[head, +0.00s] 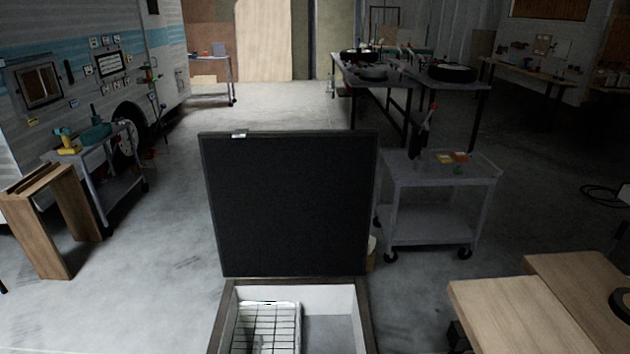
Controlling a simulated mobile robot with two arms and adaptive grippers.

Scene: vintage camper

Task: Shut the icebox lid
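The icebox lid (290,205) stands open and upright in the head view, a dark square panel rising from the back edge of the icebox. A small light latch piece sits on its top edge, left of the middle. The icebox body (362,318) is below it at the bottom of the view, with a brown rim and a white interior. A white wire rack or basket (268,326) lies in its left part, and the right part looks empty. The front of the icebox is cut off by the picture edge. Neither of my grippers shows.
A grey cart (440,180) stands behind right of the lid. A wooden table (510,315) is at the lower right. A wooden stand (55,225) and a tool cart (105,165) are at the left, beside the camper (85,60). The floor left of the icebox is clear.

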